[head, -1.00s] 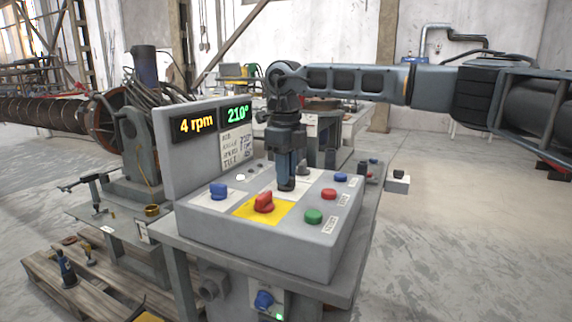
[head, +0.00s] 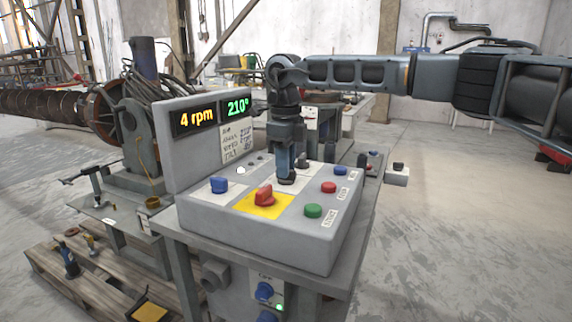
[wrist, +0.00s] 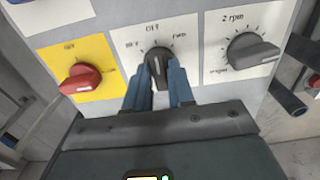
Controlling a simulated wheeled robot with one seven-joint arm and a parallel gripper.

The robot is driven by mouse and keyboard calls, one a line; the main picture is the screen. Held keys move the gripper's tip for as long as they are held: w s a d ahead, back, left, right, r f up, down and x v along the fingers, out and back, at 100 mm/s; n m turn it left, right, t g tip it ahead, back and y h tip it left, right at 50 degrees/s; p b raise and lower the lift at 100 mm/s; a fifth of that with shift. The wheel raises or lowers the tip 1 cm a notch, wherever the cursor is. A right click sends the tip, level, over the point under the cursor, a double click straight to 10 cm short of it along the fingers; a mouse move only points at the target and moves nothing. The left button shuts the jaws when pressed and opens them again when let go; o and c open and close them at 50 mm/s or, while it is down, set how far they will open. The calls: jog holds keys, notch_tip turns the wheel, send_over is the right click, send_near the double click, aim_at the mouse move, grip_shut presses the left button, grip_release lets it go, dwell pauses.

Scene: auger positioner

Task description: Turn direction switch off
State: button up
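The direction switch (wrist: 158,63) is a black knob on a white plate marked OFF at the top, with one label on each side. Its handle stands nearly upright in the wrist view, roughly in line with OFF; which end is the pointer is unclear. My gripper (wrist: 158,76) has one blue-grey finger on each side of the handle, with little or no gap. In the head view my gripper (head: 287,179) points down onto the sloped grey control box (head: 235,222), and its fingers hide most of the switch.
A red knob (wrist: 80,82) on a yellow plate lies left of the switch, and a black rpm knob (wrist: 250,54) lies right. The displays (head: 212,115) read 4 rpm and 210°.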

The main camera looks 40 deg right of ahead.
jog(key=o, duration=0.3)
notch_tip(320, 180, up, 8)
jog(key=shift+f+p, duration=0.1)
jog(key=shift+p, duration=0.25)
jog(key=shift+s, duration=0.1)
dwell(0.6)
